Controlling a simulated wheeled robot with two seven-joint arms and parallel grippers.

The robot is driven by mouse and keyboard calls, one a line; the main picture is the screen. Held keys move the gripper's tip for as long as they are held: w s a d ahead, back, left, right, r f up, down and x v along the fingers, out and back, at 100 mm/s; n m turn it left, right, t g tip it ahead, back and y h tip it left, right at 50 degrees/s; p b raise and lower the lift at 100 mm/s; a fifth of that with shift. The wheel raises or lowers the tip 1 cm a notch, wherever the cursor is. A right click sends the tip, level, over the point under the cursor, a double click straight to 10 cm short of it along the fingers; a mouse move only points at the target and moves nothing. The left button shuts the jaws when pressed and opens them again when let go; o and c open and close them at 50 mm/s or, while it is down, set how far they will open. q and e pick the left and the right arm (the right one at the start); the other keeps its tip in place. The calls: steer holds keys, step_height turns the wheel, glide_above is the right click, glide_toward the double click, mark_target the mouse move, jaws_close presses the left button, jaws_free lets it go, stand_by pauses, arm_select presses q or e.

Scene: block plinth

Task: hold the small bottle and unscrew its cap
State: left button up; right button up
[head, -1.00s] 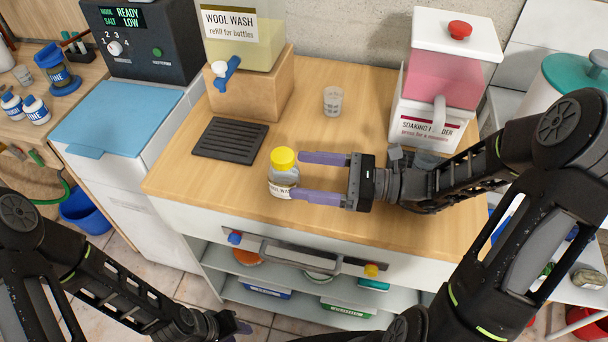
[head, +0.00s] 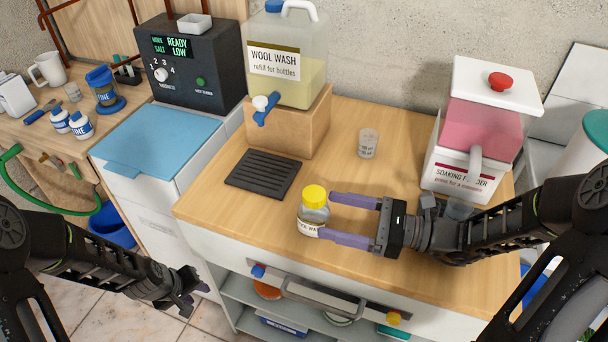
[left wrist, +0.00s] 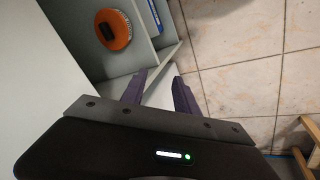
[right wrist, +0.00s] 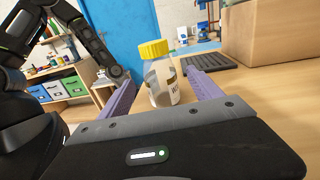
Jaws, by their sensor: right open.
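The small bottle (head: 311,222) stands upright near the counter's front edge, clear with a white label. Its yellow cap (head: 315,194) is on. My right gripper (head: 331,215) is open at the bottle's right side, its purple fingertips close to it. In the right wrist view the bottle (right wrist: 161,84) stands between the two fingers, towards the tips; I cannot tell whether either touches it. My left gripper (head: 196,284) is low, in front of the cabinet's left side and away from the bottle. Its fingers (left wrist: 160,88) are apart with nothing between them.
A dark drip tray (head: 264,173) and a wool wash tank (head: 287,65) on a wooden block are behind left. A small cup (head: 368,143) and a soaking powder dispenser (head: 480,130) stand behind right. A drawer handle bar (head: 330,295) runs below the counter edge.

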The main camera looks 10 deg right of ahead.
mark_target(300, 208)
arm_select(q)
steer(key=w+a+r+n+t, duration=0.1)
steer(key=w+a+r, duration=0.3)
steer(key=w+r, duration=0.3)
steer(key=w+a+r+n+t, duration=0.15)
steer(key=w+a+r, duration=0.3)
steer(key=r, duration=0.55)
steer(key=d+r+m, duration=0.1)
steer(key=d+r, duration=0.2)
steer(key=r, duration=0.1)
steer(key=w+d+r+m, duration=0.1)
steer(key=d+r, duration=0.3)
steer(key=w+d+r+m, duration=0.1)
steer(key=d+r, duration=0.2)
steer(key=r, duration=0.1)
steer(key=shift+d+r+h, duration=0.25)
steer(key=shift+d+h, duration=0.15)
steer(key=s+d+r+m, duration=0.2)
steer(key=s+d+r, duration=0.2)
steer(key=d+r, duration=0.3)
steer(key=s+d+r+m, duration=0.25)
steer(key=d+r, duration=0.25)
steer(key=r, duration=0.4)
steer(key=s+d+f+m, duration=0.2)
steer(key=s+d+m, duration=0.4)
steer(key=s+d, duration=0.6)
steer(key=shift+s+d+f+g, duration=0.3)
steer(key=shift+s+d+g, duration=0.05)
steer(key=shift+s+g, duration=0.15)
